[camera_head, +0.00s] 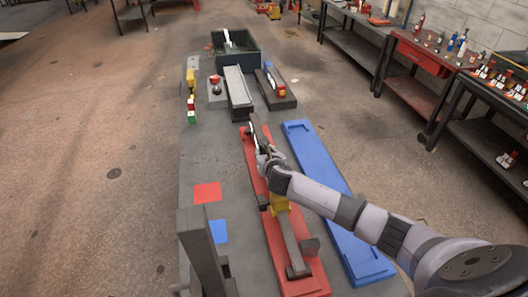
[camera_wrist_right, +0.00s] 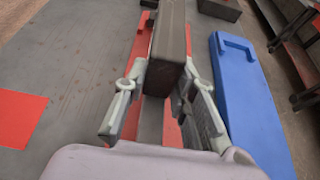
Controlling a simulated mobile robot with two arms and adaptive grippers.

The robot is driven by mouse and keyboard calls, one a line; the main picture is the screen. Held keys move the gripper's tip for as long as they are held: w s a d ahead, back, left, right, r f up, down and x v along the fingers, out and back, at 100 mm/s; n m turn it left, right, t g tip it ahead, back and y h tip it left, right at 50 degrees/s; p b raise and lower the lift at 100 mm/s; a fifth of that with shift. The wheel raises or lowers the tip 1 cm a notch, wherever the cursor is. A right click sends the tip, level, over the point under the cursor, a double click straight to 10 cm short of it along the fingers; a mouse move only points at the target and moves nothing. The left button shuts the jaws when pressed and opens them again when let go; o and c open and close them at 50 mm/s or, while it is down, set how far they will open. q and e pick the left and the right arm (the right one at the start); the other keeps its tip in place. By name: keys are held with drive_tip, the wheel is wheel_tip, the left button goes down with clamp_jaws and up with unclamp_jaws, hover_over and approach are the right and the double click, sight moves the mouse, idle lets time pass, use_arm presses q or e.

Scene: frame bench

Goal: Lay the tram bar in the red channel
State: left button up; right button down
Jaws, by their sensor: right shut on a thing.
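The red channel (camera_head: 258,182) lies lengthwise on the grey bench, and its red walls also show in the right wrist view (camera_wrist_right: 141,48). A long dark grey bar, which looks like the tram bar (camera_head: 291,240), runs along above or within it, with a yellow part (camera_head: 279,204) near its middle. My right gripper (camera_head: 265,155) is over the channel's far half. In the right wrist view its fingers (camera_wrist_right: 163,100) are closed on both sides of a dark bar (camera_wrist_right: 171,38). I cannot tell whether the bar touches the channel floor. My left gripper is not clearly in view.
A blue channel (camera_head: 318,165) lies right of the red one. A red square (camera_head: 207,193) and a blue square (camera_head: 218,231) mark the bench at left. A dark upright post (camera_head: 203,250) stands in front. A grey block (camera_head: 238,88) and an open bin (camera_head: 235,43) are farther back.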

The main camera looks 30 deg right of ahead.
drive_tip(key=shift+w+f+b, duration=0.1)
drive_tip(key=shift+f+b, duration=0.4)
drive_tip(key=shift+f, duration=0.15)
drive_tip(key=c, duration=1.3)
unclamp_jaws()
drive_tip(key=shift+o, duration=0.3)
drive_tip(key=shift+f, duration=0.1)
drive_tip(key=shift+s+f, duration=0.2)
drive_tip(key=shift+f, duration=0.05)
drive_tip(key=shift+s+a+r, duration=0.1)
drive_tip(key=shift+s+r, duration=0.15)
drive_tip(key=shift+s, duration=0.05)
drive_tip(key=v, duration=1.1)
drive_tip(key=shift+s+a+r, duration=0.1)
drive_tip(key=shift+r, duration=0.05)
